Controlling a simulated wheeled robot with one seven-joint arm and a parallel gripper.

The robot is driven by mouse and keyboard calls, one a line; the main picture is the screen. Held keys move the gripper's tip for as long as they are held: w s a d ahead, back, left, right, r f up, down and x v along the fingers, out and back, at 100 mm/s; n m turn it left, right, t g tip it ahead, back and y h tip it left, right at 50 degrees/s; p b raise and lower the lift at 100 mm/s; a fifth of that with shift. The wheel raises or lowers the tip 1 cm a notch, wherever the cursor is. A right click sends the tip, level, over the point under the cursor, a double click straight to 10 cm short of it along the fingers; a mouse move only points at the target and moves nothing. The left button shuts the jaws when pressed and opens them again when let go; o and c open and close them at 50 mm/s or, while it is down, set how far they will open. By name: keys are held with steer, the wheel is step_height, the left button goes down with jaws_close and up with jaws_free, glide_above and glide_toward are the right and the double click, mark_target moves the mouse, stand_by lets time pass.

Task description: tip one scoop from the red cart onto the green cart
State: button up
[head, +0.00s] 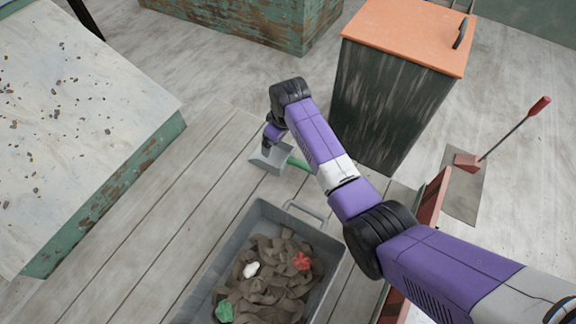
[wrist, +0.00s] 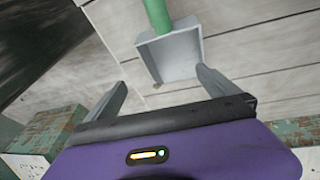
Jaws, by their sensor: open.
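The scoop (head: 262,161) has a grey pan and a green handle (head: 298,162). It lies on the grey planked top (head: 185,195) of what seems the red cart, whose red side (head: 432,198) shows at right. My gripper (head: 268,138) is open and empty over the scoop. In the wrist view my gripper (wrist: 160,92) has its fingers apart, with the scoop pan (wrist: 172,56) beyond them and the green handle (wrist: 157,15) pointing away. A grey tray (head: 228,243) holds brown clay trimmings (head: 270,275). The green cart (head: 100,130) has a pale, crumb-strewn top at left.
White, red and green lumps lie among the trimmings. A dark bin with an orange lid (head: 410,35) stands behind my arm. A long red-handled tool (head: 515,128) is on the floor at right. A green weathered block (head: 240,20) is at the back.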

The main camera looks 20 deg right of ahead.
mark_target(287, 165)
steer(key=s+f+g+b, duration=0.1)
steer(key=f, duration=0.1)
steer(key=s+f+g+b, duration=0.1)
steer(key=s+f+b, duration=0.1)
steer(key=f, duration=0.1)
steer(key=s+d+f+n+g+b, duration=0.1)
steer(key=f, duration=0.1)
steer(key=shift+s+f, duration=0.2)
steer(key=shift+f, duration=0.05)
steer(key=shift+r, duration=0.1)
steer(key=c, duration=1.3)
steer(key=shift+r, duration=0.1)
step_height(287, 165, up, 20)
steer(key=p, duration=0.8)
